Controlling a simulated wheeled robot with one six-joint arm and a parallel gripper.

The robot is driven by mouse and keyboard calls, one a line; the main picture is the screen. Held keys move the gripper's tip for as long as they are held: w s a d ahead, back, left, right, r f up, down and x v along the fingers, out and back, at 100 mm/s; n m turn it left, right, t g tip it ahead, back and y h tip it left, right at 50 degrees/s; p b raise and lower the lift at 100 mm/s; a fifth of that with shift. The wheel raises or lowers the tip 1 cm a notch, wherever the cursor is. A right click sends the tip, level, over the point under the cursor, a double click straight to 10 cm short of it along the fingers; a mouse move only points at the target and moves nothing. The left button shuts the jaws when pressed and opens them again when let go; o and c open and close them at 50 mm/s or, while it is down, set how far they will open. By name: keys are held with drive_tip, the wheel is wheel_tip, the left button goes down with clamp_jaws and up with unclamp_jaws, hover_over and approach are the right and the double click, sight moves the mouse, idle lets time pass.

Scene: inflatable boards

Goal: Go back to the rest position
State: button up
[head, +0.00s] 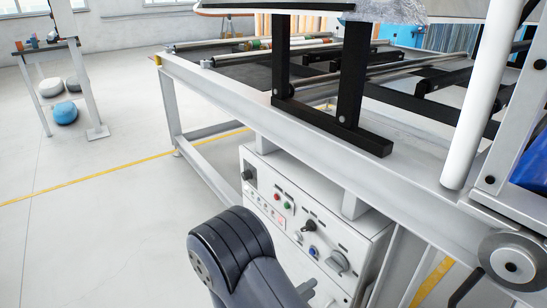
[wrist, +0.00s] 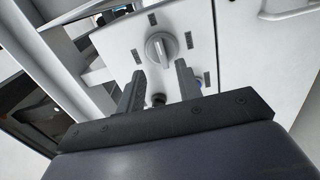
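My gripper (wrist: 157,78) shows in the wrist view with its two fingers apart and nothing held between them. Just beyond the fingertips is a grey rotary knob (wrist: 160,48) on a white control panel (wrist: 120,45). A dark round knob shows low between the fingers, and a blue one is partly hidden by the right finger. In the head view the control box (head: 262,213) hangs under the machine frame, with red and green buttons and several knobs on its front.
The grey machine frame (head: 215,92) runs above and behind the box, with black uprights (head: 352,75) and a white roller (head: 483,95) at the right. A table (head: 45,45) stands far left. The floor (head: 90,235) to the left is clear, crossed by a yellow line.

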sight(335, 270)
drive_tip(key=shift+n, duration=0.4)
drive_tip(key=b+x, duration=0.1)
drive_tip(key=x, duration=0.8)
drive_tip(key=shift+r+b, duration=0.15)
drive_tip(key=shift+b, duration=0.2)
drive_tip(key=n+p, duration=0.2)
drive_tip(key=shift+r+n, duration=0.3)
drive_tip(key=shift+r, duration=0.05)
drive_tip(key=shift+n+p, duration=1.1)
drive_tip(key=shift+w+a+n+p, duration=0.1)
drive_tip(key=shift+n+p, duration=0.4)
drive_tip(key=shift+n, duration=0.1)
